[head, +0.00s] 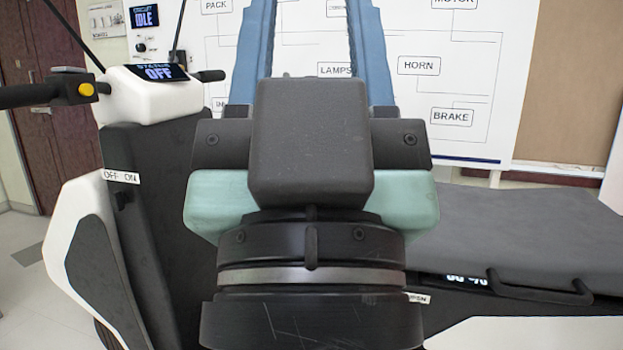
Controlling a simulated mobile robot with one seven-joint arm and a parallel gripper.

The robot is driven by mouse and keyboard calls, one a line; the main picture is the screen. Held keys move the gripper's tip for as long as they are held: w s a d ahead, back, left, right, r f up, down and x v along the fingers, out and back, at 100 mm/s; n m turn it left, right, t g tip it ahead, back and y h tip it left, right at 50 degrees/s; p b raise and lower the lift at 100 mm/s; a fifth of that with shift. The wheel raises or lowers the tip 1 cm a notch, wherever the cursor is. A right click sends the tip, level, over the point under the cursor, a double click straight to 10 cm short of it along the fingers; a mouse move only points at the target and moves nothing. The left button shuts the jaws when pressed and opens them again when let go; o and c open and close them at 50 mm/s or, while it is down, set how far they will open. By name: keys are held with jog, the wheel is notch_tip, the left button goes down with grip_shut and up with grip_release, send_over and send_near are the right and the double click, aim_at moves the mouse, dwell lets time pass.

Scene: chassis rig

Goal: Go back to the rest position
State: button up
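My gripper (311,35) fills the middle of the head view, seen from behind. Its two blue fingers stand well apart and point up and away from me. Their tips run past the top edge of the picture, and only the diagram board shows in the gap between them. A dark block, pale green sides and a black wrist with a silver ring make up the rest of it. It hides the middle of the scooter-like vehicle (140,165) behind it.
The vehicle has a dark handlebar (40,94), a display (159,72) reading OFF, an OFF/ON switch (121,177) and a long grey seat (530,230). The diagram board (470,70) stands behind. A panel (143,16) reading IDLE is at upper left. Bare floor (40,315) shows at lower left.

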notch_tip(320, 180, up, 23)
jog(key=p, duration=2.1)
jog(key=shift+r, duration=0.2)
